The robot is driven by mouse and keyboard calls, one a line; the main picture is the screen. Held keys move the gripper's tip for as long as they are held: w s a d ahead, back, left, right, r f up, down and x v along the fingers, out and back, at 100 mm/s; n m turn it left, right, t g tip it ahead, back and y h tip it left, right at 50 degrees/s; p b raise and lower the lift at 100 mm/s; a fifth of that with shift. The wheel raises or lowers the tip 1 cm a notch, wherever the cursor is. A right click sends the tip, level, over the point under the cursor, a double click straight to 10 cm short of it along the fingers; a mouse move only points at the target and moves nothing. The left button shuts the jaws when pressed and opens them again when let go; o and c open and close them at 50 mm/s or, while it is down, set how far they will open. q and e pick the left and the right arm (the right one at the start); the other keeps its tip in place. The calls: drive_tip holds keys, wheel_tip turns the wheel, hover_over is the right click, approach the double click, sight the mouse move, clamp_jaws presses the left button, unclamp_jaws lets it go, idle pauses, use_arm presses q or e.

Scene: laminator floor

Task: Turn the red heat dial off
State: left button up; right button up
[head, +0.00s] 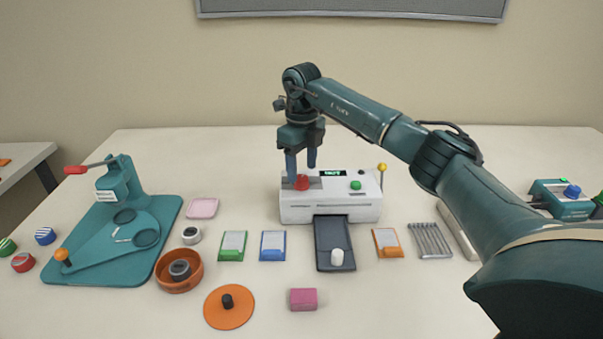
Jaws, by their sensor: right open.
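The white laminator (330,209) stands at the middle of the table. The red heat dial (302,183) is on its top at the left, and a green button (355,185) and a small lit display (333,173) are to its right. My right gripper (301,172) points down over the dial, its fingers apart and close to it. One finger covers part of the dial's left side; I cannot tell whether the fingers touch it. The dial's pointer is too small to read. My left gripper does not show.
A yellow-tipped lever (382,170) stands at the laminator's right end. A dark tray (334,240) with a white knob lies in front. A teal press (119,215) is at the left. Several small cards, a brown bowl (179,272) and an orange disc (229,311) lie around the front.

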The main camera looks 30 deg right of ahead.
sight(302, 182)
drive_tip(key=shift+f, duration=1.45)
drive_tip(key=c, duration=1)
